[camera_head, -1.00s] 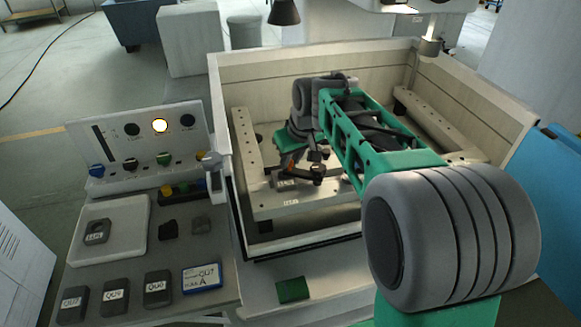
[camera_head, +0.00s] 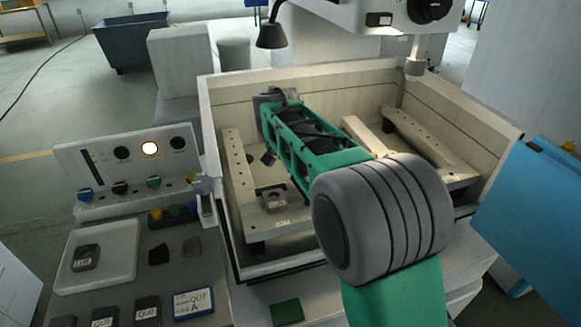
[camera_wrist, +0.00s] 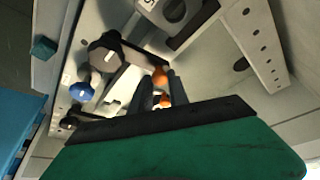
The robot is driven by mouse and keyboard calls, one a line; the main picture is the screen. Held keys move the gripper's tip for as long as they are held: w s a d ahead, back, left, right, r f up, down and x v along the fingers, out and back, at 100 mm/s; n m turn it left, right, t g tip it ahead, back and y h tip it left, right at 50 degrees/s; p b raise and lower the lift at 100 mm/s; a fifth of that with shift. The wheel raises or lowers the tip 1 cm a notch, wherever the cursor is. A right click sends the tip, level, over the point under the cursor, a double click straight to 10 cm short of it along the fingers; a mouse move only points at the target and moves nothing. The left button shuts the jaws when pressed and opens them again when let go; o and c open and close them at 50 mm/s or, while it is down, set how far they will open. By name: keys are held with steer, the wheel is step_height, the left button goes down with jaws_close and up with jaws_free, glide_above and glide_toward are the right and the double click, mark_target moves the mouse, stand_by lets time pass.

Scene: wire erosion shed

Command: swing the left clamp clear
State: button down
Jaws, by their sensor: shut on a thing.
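My gripper (camera_wrist: 162,84) shows in the wrist view with its two dark fingers close around an orange-tipped handle (camera_wrist: 160,76). The handle joins a dark clamp bar (camera_wrist: 133,60) that runs to a dark hexagonal knob (camera_wrist: 105,52). A grey block with a round hole and a white label (camera_wrist: 178,12) lies close to the bar, and I see a gap between them.
The tub's pale wall (camera_head: 222,215) and a drilled left rail (camera_head: 238,175) bound the space. A second rail (camera_head: 425,140) lies right. A blue knob (camera_wrist: 82,92) is beside the hexagonal knob. A control panel (camera_head: 125,165) stands left of the tub.

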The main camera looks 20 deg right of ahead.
steer(key=shift+w+d+m, duration=0.1)
steer(key=shift+d+m, duration=0.45)
steer(key=shift+m, duration=0.25)
steer(key=shift+h, duration=0.3)
steer(key=c, duration=1.3)
jaws_free()
steer(key=shift+g, duration=0.3)
steer(key=v, duration=0.7)
steer(key=shift+r+p, duration=0.3)
steer(key=shift+r, duration=0.05)
